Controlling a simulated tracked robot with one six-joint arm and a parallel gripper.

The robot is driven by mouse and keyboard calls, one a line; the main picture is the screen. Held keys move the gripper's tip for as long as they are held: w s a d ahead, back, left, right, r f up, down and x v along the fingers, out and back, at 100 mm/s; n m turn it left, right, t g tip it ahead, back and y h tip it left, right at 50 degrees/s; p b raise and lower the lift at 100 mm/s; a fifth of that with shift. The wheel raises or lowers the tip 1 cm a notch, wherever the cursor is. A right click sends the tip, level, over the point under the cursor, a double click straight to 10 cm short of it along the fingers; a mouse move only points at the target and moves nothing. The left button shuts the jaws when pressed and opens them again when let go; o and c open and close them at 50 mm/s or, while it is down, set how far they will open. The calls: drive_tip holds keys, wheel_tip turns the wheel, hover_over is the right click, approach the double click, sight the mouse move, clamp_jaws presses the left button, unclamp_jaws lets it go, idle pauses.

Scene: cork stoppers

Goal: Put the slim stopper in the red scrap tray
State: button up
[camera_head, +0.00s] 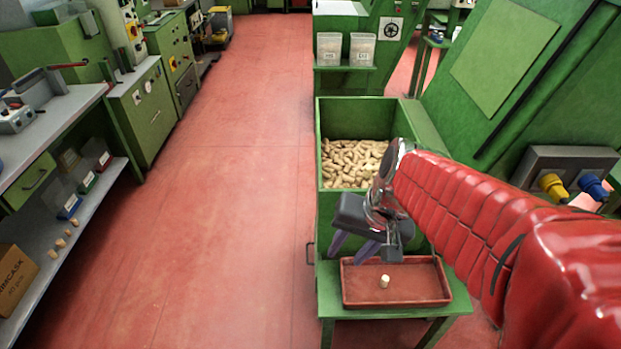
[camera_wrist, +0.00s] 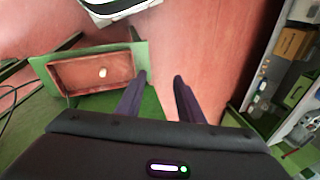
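The red scrap tray (camera_head: 420,297) sits on a green ledge at the front of the green machine; it also shows in the wrist view (camera_wrist: 66,80). One small pale stopper (camera_head: 384,281) is inside the tray, near its middle, and it shows in the wrist view too (camera_wrist: 102,73). I cannot tell whether it is the slim one. My gripper (camera_head: 349,254) is left of and above the tray, its dark fingers pointing down. In the wrist view my gripper (camera_wrist: 159,78) is open, with nothing between its fingers.
A green bin of many corks (camera_head: 350,160) stands behind the tray. Three stoppers (camera_head: 68,233) stand on the grey lower shelf (camera_head: 52,275) at the left, near small boxes and a cardboard carton (camera_head: 14,280). The red floor (camera_head: 220,200) between is clear.

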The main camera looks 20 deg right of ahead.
drive_tip(key=s+a+r+n+t+h, duration=0.2)
drive_tip(key=s+a+r+n+t, duration=0.1)
drive_tip(key=r+n, duration=0.2)
wheel_tip(320, 180, up, 3)
drive_tip(key=shift+f+n, duration=0.15)
drive_tip(key=shift+n, duration=0.15)
drive_tip(key=shift+s+a, duration=0.1)
idle(0.3)
